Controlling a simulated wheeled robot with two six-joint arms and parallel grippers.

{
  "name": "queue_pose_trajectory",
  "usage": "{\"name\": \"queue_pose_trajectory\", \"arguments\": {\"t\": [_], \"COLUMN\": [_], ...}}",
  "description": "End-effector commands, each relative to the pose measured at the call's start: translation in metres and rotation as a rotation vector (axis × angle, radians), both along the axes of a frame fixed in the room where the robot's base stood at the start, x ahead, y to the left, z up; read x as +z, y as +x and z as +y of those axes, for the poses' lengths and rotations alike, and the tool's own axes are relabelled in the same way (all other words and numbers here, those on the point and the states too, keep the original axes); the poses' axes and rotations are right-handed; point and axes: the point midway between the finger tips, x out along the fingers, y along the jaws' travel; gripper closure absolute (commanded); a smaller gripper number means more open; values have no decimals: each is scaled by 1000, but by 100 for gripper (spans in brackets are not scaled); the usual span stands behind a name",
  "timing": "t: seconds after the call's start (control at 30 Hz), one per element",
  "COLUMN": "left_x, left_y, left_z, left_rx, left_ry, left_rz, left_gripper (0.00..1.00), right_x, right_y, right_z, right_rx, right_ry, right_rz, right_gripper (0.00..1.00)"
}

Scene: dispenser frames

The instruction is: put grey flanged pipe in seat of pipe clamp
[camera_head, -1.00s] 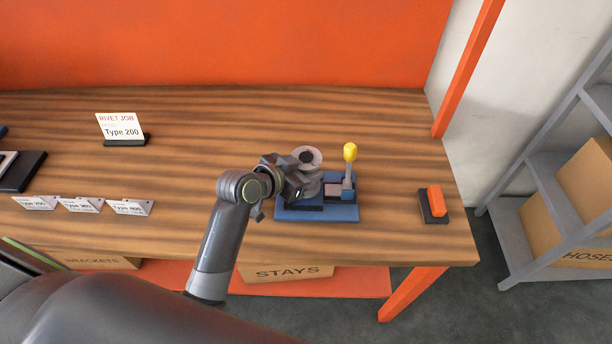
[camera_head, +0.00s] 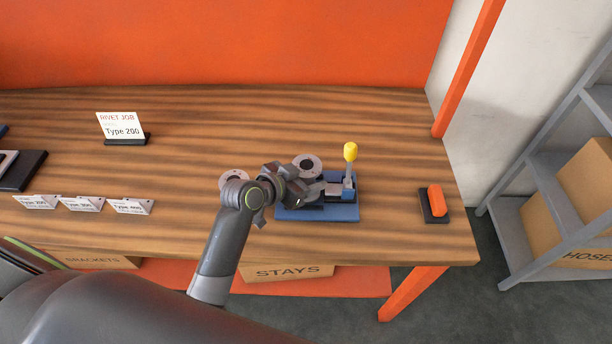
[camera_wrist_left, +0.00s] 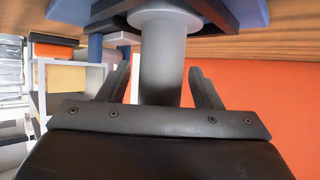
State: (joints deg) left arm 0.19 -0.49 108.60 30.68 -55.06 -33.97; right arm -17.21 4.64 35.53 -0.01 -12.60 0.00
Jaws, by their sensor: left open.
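The clamp has a blue base and a lever with a yellow knob (camera_head: 350,152). My left gripper (camera_head: 310,190) is at the pipe's shaft, and the arm hides the lower pipe in the head view. In the left wrist view the pipe (camera_wrist_left: 164,50) runs between the two spread fingers (camera_wrist_left: 160,75), with gaps on both sides. Its far end meets the clamp's dark and blue parts; how deep it sits cannot be told. My right gripper is not in view.
An orange-topped block (camera_head: 436,202) lies right of the clamp. A Rivet Job sign (camera_head: 121,125) and several small label cards (camera_head: 82,204) stand to the left. The table (camera_head: 220,125) behind the clamp is clear. A grey shelf (camera_head: 548,170) stands at the right.

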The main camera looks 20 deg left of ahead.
Motion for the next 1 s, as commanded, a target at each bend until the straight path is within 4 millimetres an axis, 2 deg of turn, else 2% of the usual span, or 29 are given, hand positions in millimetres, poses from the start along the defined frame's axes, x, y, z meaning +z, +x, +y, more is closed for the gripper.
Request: {"name": "queue_pose_trajectory", "arguments": {"t": [0.13, 0.27, 0.7, 1.0], "left_x": [4, 9, 46, 59], "left_y": [-1, -11, -71, -91], "left_z": [1, 7, 39, 51], "left_rx": [0, 0, -1, -2], "left_ry": [1, 3, 4, 2], "left_rz": [-1, -2, -1, 0], "left_gripper": [42, 42, 42, 42], "right_x": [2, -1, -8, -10], "right_y": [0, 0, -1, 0], "right_z": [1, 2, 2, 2], "right_rx": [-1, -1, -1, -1], "right_ry": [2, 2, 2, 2], "right_rz": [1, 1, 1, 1], "right_gripper": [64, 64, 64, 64]}}
